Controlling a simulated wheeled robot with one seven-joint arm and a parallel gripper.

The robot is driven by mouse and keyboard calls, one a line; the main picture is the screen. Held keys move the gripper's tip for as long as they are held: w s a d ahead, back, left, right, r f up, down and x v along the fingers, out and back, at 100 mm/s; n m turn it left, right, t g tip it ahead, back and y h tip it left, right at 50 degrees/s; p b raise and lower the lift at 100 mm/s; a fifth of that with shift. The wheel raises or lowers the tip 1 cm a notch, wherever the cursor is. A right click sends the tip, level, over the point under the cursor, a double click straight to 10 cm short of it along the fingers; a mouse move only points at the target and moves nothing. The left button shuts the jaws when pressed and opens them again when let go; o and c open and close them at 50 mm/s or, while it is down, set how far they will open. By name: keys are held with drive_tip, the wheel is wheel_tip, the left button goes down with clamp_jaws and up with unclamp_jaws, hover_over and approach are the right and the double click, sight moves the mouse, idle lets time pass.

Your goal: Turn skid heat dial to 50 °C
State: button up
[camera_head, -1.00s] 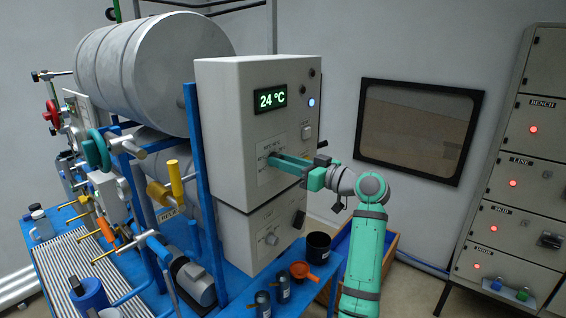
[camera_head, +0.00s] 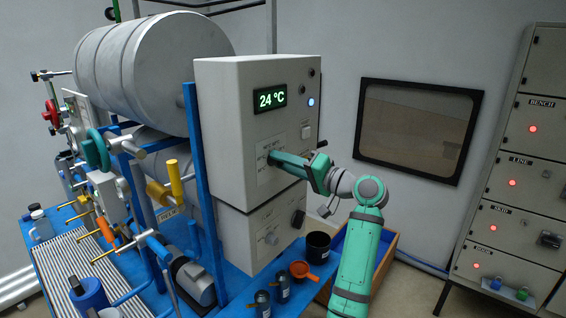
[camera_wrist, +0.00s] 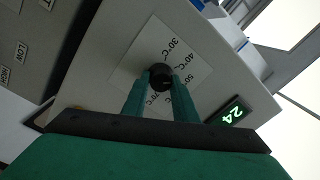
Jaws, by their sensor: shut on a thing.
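The skid heat dial is a black knob (camera_wrist: 160,76) on a white scale plate (camera_wrist: 186,48) with temperature marks such as 30°C, 50°C and 70°C, in the wrist view. My gripper (camera_wrist: 161,90) has its two green fingers on either side of the knob, shut on it. In the head view my gripper (camera_head: 274,158) reaches the front of the grey control box (camera_head: 225,100) from the right and hides the knob. The green display (camera_head: 270,97) reads 24 °C. The knob's pointer is too small to read.
A second knob (camera_head: 271,239) sits on the lower box. A blue lit button (camera_head: 311,101) and a switch (camera_head: 306,131) are on the box's right part.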

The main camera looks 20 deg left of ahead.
drive_tip(key=shift+f+m, duration=0.1)
drive_tip(key=shift+m, duration=1.9)
drive_tip(key=o, duration=1.1)
drive_tip(key=v, duration=1.1)
drive_tip(key=shift+a, duration=0.1)
